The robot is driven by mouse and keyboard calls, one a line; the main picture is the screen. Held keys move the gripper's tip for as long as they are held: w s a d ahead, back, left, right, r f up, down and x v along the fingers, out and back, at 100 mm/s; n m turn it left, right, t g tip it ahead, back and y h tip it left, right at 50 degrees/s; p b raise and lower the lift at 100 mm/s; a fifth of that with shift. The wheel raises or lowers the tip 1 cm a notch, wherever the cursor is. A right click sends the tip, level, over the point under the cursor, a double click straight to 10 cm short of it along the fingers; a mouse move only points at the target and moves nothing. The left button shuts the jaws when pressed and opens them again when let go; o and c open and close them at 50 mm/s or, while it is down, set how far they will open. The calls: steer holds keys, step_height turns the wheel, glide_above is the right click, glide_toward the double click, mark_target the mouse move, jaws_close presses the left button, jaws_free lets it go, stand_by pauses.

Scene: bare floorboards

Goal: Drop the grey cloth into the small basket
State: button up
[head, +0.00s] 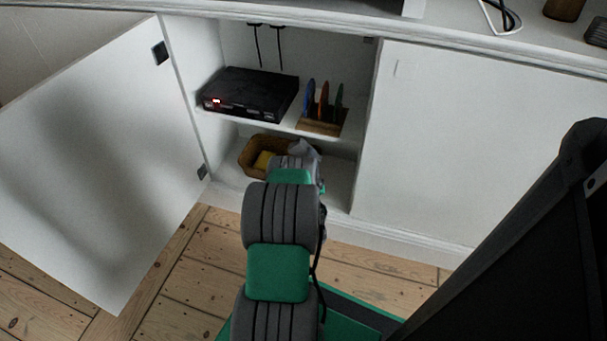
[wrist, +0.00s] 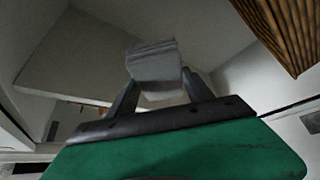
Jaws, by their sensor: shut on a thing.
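The grey cloth (wrist: 155,62) is between the two fingers of my gripper (wrist: 158,82) in the wrist view, folded into a small bundle. My gripper is shut on it. In the head view the cloth (head: 304,150) shows as a grey patch at the far end of my arm, which hides most of the gripper. In the wrist view the basket's woven wall (wrist: 285,32) is at the upper right, apart from the cloth.
A shelf (head: 285,122) above the basket carries a black box (head: 250,92) with a red light and a wooden rack (head: 322,126) of coloured discs. The left cabinet door (head: 95,165) stands open; the right one (head: 450,140) is shut.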

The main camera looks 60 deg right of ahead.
steer(key=d+f, duration=0.1)
steer(key=w+f+b, duration=0.1)
steer(key=d+f+b, duration=0.1)
steer(key=f, duration=0.1)
steer(key=shift+w+d+f, duration=0.1)
steer(key=shift+w+d, duration=0.1)
steer(key=shift+d, duration=0.15)
steer(key=f+b, duration=0.1)
steer(key=f, duration=0.2)
steer(key=shift+w+d+f+b, duration=0.1)
steer(key=shift+d+f+b, duration=0.1)
steer(key=shift+b, duration=0.15)
steer(key=shift+r, duration=0.2)
steer(key=shift+f, duration=0.1)
steer(key=shift+f, duration=0.2)
